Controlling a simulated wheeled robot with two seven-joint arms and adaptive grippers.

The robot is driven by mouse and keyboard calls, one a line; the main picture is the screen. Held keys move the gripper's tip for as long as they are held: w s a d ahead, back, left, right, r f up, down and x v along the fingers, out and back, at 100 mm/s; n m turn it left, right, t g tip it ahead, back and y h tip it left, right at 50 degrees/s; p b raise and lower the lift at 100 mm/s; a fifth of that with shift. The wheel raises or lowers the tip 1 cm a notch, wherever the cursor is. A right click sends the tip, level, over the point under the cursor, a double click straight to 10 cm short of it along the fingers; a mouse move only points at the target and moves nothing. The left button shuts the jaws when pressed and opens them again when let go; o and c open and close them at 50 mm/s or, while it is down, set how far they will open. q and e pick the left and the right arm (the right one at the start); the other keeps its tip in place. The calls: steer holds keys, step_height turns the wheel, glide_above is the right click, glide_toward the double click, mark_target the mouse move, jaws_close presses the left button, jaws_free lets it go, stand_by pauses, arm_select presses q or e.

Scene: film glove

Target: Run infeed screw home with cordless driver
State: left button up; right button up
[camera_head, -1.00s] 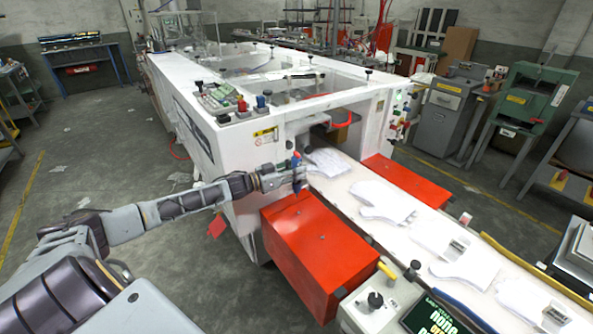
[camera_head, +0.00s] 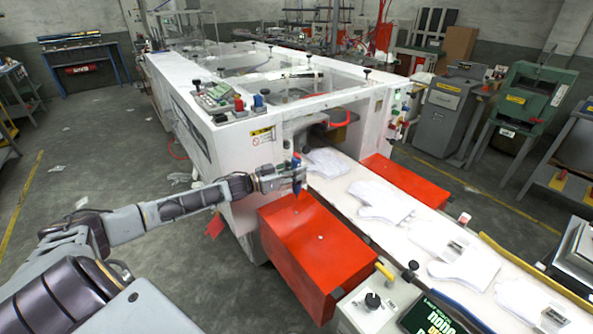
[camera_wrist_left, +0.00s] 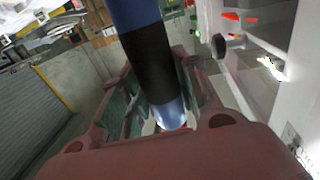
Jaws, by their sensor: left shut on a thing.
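My left gripper (camera_head: 291,183) is at the front end of the white machine (camera_head: 236,146), just above the back of the near red cover (camera_head: 315,247). It is shut on the cordless driver (camera_head: 297,166), which shows as a small blue, upright tool. In the left wrist view the driver (camera_wrist_left: 150,55) has a blue and black body with a shiny lower end between the fingers. I cannot make out the infeed screw or whether the driver's tip touches anything. My right gripper is not in view.
White gloves (camera_head: 384,199) lie along the pale infeed belt (camera_head: 342,200), which runs to the lower right. A second red cover (camera_head: 405,180) is on its far side. A control box with a screen (camera_head: 432,318) stands at the bottom. The floor at left is mostly clear.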

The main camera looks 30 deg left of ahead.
mark_target(296, 184)
arm_select(q)
steer(key=shift+r, duration=0.1)
steer(key=shift+f+b, duration=0.45)
steer(key=shift+f, duration=0.75)
steer(key=shift+a+f+b, duration=0.1)
steer(key=shift+f+b, duration=0.25)
steer(key=shift+f, duration=0.45)
steer(key=shift+f+b, duration=0.35)
steer(key=shift+f, duration=0.95)
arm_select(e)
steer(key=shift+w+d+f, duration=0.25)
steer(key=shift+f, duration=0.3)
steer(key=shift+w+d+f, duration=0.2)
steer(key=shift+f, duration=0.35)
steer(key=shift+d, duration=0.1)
